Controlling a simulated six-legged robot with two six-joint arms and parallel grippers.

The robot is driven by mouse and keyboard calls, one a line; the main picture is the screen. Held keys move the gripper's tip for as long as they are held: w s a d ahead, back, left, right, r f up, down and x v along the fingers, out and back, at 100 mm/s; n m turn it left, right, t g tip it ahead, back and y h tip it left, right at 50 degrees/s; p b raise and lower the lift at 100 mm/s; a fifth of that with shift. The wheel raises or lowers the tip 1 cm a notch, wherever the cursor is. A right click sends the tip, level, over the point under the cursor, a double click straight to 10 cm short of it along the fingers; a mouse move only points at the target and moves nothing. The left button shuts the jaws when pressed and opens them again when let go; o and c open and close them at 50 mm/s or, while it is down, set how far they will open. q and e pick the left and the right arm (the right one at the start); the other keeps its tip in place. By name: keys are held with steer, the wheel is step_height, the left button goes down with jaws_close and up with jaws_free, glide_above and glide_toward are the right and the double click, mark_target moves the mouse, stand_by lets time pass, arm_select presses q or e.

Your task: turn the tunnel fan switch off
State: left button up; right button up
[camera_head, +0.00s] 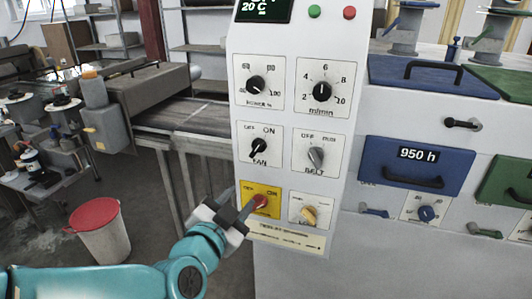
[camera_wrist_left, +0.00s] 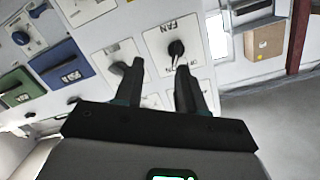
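The FAN switch (camera_head: 258,150) is a black rotary handle on a white plate on the control panel, with OFF at its upper left and ON at its upper right. Its handle slants, with the upper end towards ON. In the left wrist view the FAN switch (camera_wrist_left: 176,47) appears upside down, just beyond the fingertips. My left gripper (camera_head: 238,206) is below the FAN plate, in front of the panel's lower left edge beside the yellow plate. In the wrist view my left gripper (camera_wrist_left: 161,68) is open, with nothing between its fingers. My right gripper is not in view.
The BELT switch (camera_head: 316,157) is right of the fan switch. A red knob (camera_head: 260,201) on a yellow plate and a beige knob (camera_head: 309,215) sit below. POWER (camera_head: 255,84) and m/min dials (camera_head: 322,91) are above. A conveyor (camera_head: 185,117) runs left of the panel.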

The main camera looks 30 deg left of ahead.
arm_select(q)
step_height(320, 180, up, 4)
steer(key=s+t, duration=0.1)
steer(key=s, duration=0.1)
steer(key=p, duration=0.6)
glide_toward(257, 149)
steer(key=shift+y, duration=0.3)
steer(key=p+x, duration=0.1)
steer(key=x, duration=0.8)
steer(key=shift+w, duration=0.25)
jaws_close()
